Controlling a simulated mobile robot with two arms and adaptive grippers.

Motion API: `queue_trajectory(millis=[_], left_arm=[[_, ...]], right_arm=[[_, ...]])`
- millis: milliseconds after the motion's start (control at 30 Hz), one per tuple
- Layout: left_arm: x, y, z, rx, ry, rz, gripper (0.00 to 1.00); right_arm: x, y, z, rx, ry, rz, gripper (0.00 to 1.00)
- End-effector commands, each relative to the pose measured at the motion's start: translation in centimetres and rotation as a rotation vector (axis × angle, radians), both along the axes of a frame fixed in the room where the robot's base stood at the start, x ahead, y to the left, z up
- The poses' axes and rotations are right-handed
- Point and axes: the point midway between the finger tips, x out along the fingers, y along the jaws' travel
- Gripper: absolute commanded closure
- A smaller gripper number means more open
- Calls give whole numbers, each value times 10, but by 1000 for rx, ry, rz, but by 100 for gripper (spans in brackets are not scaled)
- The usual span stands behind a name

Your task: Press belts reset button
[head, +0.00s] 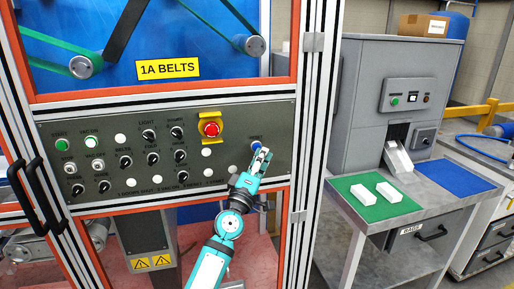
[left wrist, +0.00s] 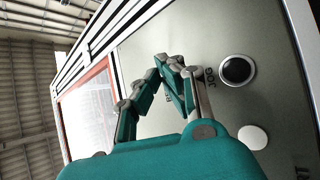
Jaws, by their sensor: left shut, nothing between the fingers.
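The grey control panel (head: 110,150) of the belts machine carries several buttons and knobs under the yellow "1A BELTS" sign (head: 167,69). A blue button (head: 255,145) with a small label above it, seemingly "RESET", is at the panel's right end. My left gripper (head: 263,154) is shut and empty, its fingertips just below and right of the blue button. I cannot tell whether they touch it. In the left wrist view the closed fingertips (left wrist: 165,62) are in front of the panel, and the blue button cannot be made out there. My right gripper is not in view.
A red emergency stop (head: 211,129) on a yellow plate sits up and left of the blue button. A black round button (left wrist: 237,70) is beside my fingers in the wrist view. The metal frame post (head: 305,150) stands close right. A bench with a green mat (head: 372,207) is farther right.

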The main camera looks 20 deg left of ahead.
Motion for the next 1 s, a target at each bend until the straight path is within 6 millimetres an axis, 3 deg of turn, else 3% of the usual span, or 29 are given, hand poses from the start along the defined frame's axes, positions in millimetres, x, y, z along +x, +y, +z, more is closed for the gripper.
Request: queue_trajectory(millis=[600, 1000], left_arm=[[-40, -27, 1, 0, 2, -2, 100], [-41, -28, 0, 0, 0, -1, 100]], right_arm=[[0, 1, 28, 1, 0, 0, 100], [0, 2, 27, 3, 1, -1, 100]])
